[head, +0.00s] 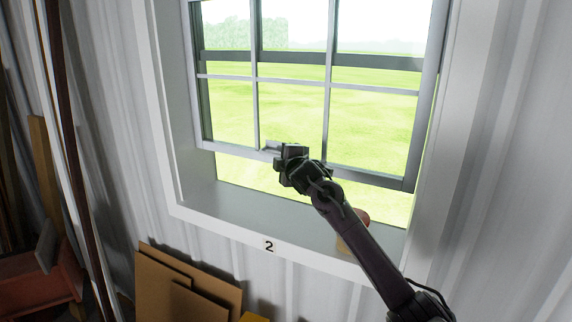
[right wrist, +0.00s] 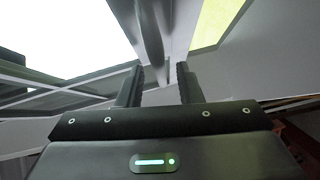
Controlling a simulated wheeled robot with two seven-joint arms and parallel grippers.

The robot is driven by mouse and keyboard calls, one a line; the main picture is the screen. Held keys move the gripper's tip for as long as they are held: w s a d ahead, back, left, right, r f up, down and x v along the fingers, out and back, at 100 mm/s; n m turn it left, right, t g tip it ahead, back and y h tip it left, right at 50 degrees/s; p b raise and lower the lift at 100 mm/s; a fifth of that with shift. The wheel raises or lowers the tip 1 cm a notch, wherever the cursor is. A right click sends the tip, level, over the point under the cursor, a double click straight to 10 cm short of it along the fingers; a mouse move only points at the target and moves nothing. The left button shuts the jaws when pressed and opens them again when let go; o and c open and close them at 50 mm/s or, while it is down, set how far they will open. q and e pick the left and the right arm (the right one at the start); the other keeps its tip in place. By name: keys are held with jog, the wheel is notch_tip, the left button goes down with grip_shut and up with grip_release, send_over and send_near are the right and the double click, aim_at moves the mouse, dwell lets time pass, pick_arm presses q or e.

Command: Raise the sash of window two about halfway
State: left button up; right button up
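Contact cannot be told. My left gripper is not in view.
A tan object (head: 361,218) is partly hidden behind my right arm near the sill. Brown boards (head: 165,288) lean on the wall below the window. Dark upright poles (head: 72,150) and a red item (head: 40,278) stand at left.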

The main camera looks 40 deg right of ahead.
jog(key=b+v, duration=0.2)
jog(key=v, duration=0.4)
jog(key=shift+w, duration=0.1)
